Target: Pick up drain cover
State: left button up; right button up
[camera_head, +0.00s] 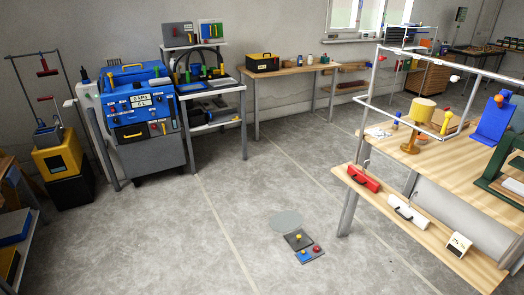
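A dark square plate with a yellow knob (298,240) lies on the grey floor, low and right of centre; it looks like the drain cover, but it is too small to be sure. It lies against or on a grey panel (315,259) with a blue part and a red knob. Neither of my grippers is in view.
A wooden workbench (440,155) with a lower shelf stands on the right, its near leg close to the plate. A blue machine (138,105) stands back left, beside a side table (210,90). Another wooden table (290,72) stands at the back wall. The middle floor is open.

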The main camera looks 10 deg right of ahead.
aim_at(298, 239)
jog(key=i+j+z, duration=0.1)
jog(key=i+z, duration=0.35)
jog(key=i+j+z, duration=0.9)
jog(key=i+l, duration=0.05)
jog(key=i, duration=0.1)
